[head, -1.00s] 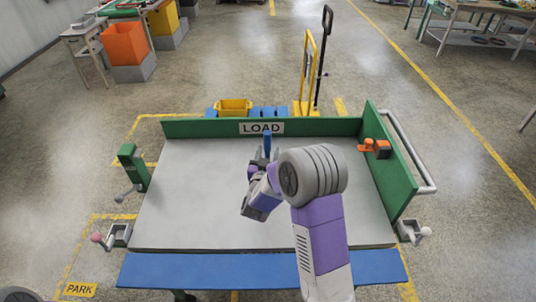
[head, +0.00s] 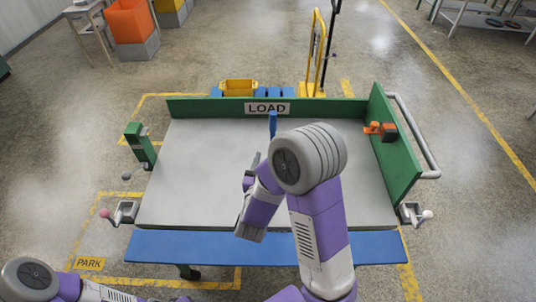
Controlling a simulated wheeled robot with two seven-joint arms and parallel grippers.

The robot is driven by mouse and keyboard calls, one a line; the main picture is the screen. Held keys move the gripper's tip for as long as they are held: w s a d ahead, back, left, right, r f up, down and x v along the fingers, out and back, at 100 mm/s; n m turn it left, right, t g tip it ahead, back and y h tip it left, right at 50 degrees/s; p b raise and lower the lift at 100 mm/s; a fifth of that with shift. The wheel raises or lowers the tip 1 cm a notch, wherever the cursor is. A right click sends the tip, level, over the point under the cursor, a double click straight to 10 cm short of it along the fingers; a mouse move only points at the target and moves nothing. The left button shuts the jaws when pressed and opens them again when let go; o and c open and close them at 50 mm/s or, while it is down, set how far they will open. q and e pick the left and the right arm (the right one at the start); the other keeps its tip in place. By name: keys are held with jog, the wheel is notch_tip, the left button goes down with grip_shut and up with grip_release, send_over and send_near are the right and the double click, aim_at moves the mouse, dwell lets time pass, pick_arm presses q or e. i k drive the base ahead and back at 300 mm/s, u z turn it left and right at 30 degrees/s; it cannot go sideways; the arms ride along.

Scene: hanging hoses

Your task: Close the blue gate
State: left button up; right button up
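The blue gate (head: 190,246) is a long blue board lying lowered along the near edge of the cart's grey bed (head: 200,170). A grey latch bracket with a pink ball knob (head: 124,212) sits at its left end, and a similar one (head: 412,214) at its right end. My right gripper (head: 252,168) is over the middle of the bed, apart from the gate, partly hidden by its own arm; its opening is unclear. My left arm enters at the bottom left, with its gripper out of view.
Green walls stand at the back, with a LOAD sign (head: 268,108), and at the right (head: 400,145). A small blue upright piece (head: 272,124) is before the sign. A green post (head: 141,143) stands left, an orange clamp (head: 381,129) right.

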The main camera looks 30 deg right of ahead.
aim_at(205, 248)
jog(key=k, duration=1)
